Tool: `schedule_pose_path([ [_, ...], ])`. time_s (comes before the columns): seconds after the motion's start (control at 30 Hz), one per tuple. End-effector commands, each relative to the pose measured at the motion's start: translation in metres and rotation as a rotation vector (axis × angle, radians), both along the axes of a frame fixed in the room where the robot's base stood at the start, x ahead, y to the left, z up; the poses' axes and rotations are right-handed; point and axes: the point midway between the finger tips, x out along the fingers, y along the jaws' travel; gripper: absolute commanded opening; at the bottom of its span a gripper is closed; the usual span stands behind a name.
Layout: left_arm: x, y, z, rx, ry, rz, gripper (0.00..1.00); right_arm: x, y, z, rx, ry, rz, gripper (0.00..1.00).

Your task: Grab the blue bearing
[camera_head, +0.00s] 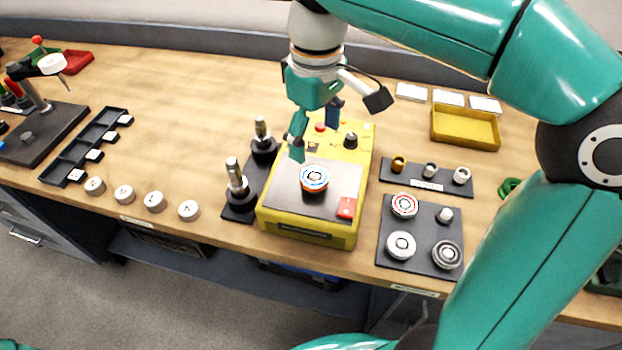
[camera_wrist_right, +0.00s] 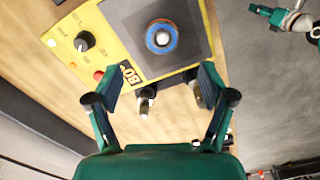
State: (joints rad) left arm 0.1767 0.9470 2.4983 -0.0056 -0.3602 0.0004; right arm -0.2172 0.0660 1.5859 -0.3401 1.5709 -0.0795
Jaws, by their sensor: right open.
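The blue bearing (camera_head: 314,177), a ring with a blue band and pale metal centre, sits on the grey top plate of a yellow machine (camera_head: 306,232). It also shows in the right wrist view (camera_wrist_right: 161,38), beyond the fingertips. My right gripper (camera_head: 318,120) is open and empty, above the back part of the machine. One finger reaches down behind the bearing, apart from it in the wrist view. The right gripper's spread fingers (camera_wrist_right: 163,85) also show there. A teal gripper, seemingly my left one (camera_wrist_right: 280,16), shows small at the wrist view's top right; its jaws are unclear.
Two dark posts (camera_head: 237,178) stand close left of the machine. A dark mat (camera_head: 420,232) at right holds a red-banded bearing (camera_head: 404,205) and other rings. A black knob (camera_head: 351,140) rises from the machine. White round pieces line the front edge at left.

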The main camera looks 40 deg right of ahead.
Motion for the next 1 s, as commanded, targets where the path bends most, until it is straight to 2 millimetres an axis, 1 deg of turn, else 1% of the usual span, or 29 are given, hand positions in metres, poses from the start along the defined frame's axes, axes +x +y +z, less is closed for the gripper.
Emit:
schedule_pose_path([
  [0.03,0.000,0.000,-0.003,0.000,0.000,0.000,0.40,-0.002,-0.001,-0.011,-0.001,0.002,-0.001,0.81],
  [0.1,0.000,0.000,-0.004,0.000,0.001,0.000,0.40,-0.001,-0.001,-0.021,0.000,0.001,-0.001,0.81],
  [0.2,0.000,0.000,-0.005,0.000,0.001,0.000,0.40,-0.001,-0.001,-0.031,0.000,0.000,-0.002,0.81],
  [0.37,0.000,0.000,-0.005,0.000,0.000,0.000,0.40,-0.001,-0.001,-0.038,0.000,-0.001,-0.004,0.81],
  [0.43,0.000,0.000,-0.005,0.000,0.000,0.000,0.40,-0.001,-0.001,-0.045,0.000,0.000,-0.004,0.81],
  [0.7,0.000,0.000,-0.005,0.000,0.000,0.000,0.40,0.001,0.001,-0.081,0.000,0.000,-0.008,0.81],
  [0.8,0.000,0.000,-0.005,0.000,0.000,0.000,0.40,0.001,0.001,-0.087,0.000,-0.001,-0.007,0.81],
  [1.0,0.000,0.000,-0.005,0.000,0.000,0.000,0.40,0.001,0.000,-0.087,0.001,-0.003,-0.008,0.81],
])
